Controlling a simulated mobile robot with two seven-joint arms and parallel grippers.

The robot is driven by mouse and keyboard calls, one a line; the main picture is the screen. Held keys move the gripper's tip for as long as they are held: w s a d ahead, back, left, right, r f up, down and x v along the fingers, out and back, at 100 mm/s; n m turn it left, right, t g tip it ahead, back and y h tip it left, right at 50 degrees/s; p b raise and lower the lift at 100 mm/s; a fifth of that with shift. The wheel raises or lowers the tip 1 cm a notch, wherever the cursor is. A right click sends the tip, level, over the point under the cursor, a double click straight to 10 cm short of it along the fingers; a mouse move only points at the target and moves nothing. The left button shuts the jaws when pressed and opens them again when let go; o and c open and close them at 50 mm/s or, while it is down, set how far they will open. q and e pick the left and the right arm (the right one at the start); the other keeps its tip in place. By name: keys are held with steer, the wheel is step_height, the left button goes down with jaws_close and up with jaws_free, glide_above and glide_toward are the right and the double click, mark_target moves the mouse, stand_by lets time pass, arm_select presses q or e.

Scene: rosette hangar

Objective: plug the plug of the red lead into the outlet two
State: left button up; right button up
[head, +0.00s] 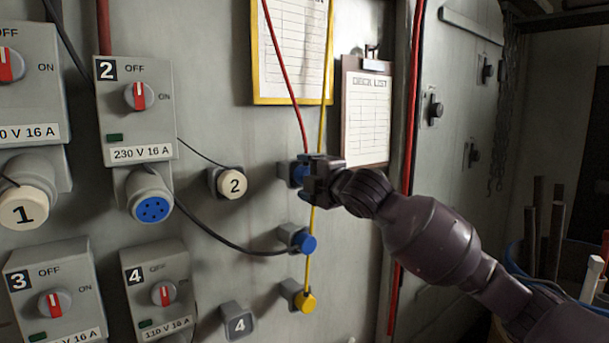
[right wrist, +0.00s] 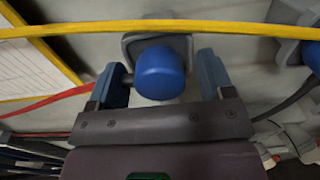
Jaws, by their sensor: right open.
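The red lead (head: 283,75) hangs down to a blue plug (head: 299,172) that sits in a wall holder. My right gripper (head: 308,181) is at this plug and hides much of it. In the right wrist view the blue plug (right wrist: 160,72) lies between the two fingers, which are open with small gaps at its sides. The red lead (right wrist: 45,102) runs off to the left there. Outlet two (head: 135,110) is a grey box with a red switch knob; its round blue socket face (head: 152,209) below is uncovered. My left gripper is not in view.
A yellow lead (head: 322,130) passes close by my right gripper and ends at a yellow plug (head: 305,302). A second blue plug (head: 309,243), on a black lead, sits below. A cap marked 2 (head: 233,185) is held between the outlet and the plugs. A clipboard (head: 366,115) hangs above right.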

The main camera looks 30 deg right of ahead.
steer(key=shift+c, duration=0.3)
stand_by(0.7)
steer(key=c, duration=1.2)
steer(key=shift+o, duration=0.2)
steer(key=shift+s, duration=0.75)
steer(key=shift+s+d, duration=0.1)
steer(key=shift+s, duration=0.05)
steer(key=shift+s+d+b, duration=0.1)
steer(key=shift+s+b, duration=0.5)
steer(key=shift+s, duration=1.45)
